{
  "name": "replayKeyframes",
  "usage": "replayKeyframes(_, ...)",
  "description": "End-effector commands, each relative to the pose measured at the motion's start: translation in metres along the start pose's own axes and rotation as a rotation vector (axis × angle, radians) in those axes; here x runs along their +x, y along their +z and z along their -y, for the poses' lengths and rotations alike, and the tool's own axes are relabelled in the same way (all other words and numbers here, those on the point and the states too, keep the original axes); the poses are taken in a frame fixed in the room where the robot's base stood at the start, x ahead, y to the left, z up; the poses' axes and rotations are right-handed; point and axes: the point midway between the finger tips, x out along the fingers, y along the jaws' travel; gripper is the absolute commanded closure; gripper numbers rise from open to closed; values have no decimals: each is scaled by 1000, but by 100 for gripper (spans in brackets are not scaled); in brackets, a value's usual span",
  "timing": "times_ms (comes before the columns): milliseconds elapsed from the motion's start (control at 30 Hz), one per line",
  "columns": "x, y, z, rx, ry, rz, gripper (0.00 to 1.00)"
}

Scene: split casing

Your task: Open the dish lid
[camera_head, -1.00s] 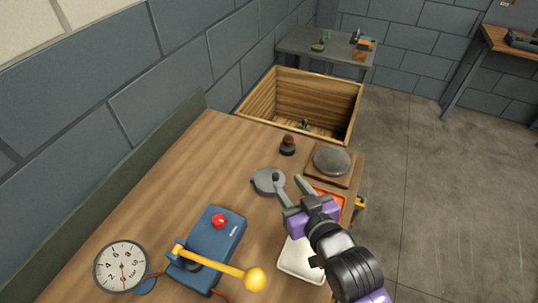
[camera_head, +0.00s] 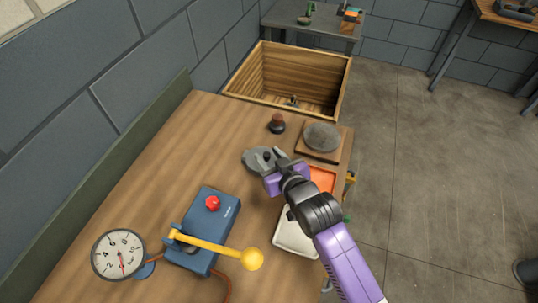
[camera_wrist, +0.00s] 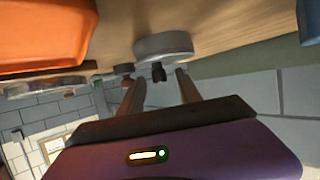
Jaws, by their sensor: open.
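The round grey dish (camera_head: 251,160) with its lid stands on the wooden bench, and a small dark knob (camera_head: 267,156) sits on the lid. In the wrist view the dish (camera_wrist: 163,44) shows upside down, with the dark knob (camera_wrist: 158,73) between the fingers. My purple gripper (camera_head: 273,162) is at the right side of the dish, with its fingers open and reaching over the lid. In the wrist view the open fingers (camera_wrist: 160,82) lie one on each side of the knob, with gaps visible. The lid looks seated on the dish. The gripper partly hides the dish's right side.
A dark brown-topped stamp (camera_head: 277,123) and a grey disc (camera_head: 322,137) on a wooden board stand behind. An orange tray (camera_head: 323,180) and a white tray (camera_head: 294,238) are right. A blue box (camera_head: 222,226) with a yellow lever (camera_head: 214,246) and a gauge (camera_head: 118,255) are nearer.

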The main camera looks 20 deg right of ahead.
Motion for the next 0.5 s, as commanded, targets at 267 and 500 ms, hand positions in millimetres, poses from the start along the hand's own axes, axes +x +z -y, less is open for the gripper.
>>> replayKeyframes(267, 2, 0, 0, 0, 0, -1, 59)
replayKeyframes(500, 2, 0, 0, 0, 0, -1, 100)
